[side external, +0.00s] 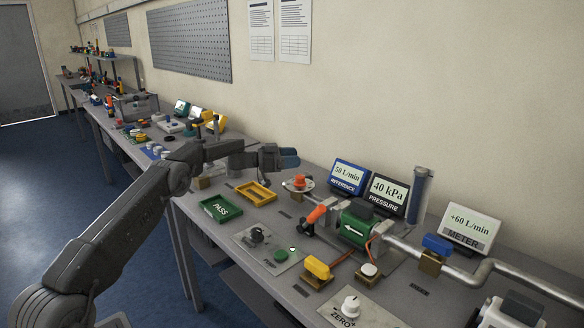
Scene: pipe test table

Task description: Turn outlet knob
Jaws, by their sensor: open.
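My gripper (288,158) hangs over the back of the table, left of the blue reference display. It is open, and no object shows in it. An orange handle (317,213) sits beside the green flow unit (356,228). I see no readable outlet label, so I cannot tell which is the outlet knob. My gripper is apart from all of them.
Displays stand behind the pipe (480,276): reference (348,177) "50 L/min", pressure (387,193) "40 kPa", meter (470,228) "+60 L/min". A green PASS tray (221,210) and yellow tray (256,193) lie left. A black knob (257,234), green button (281,254) and white ZERO knob (350,305) are in front.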

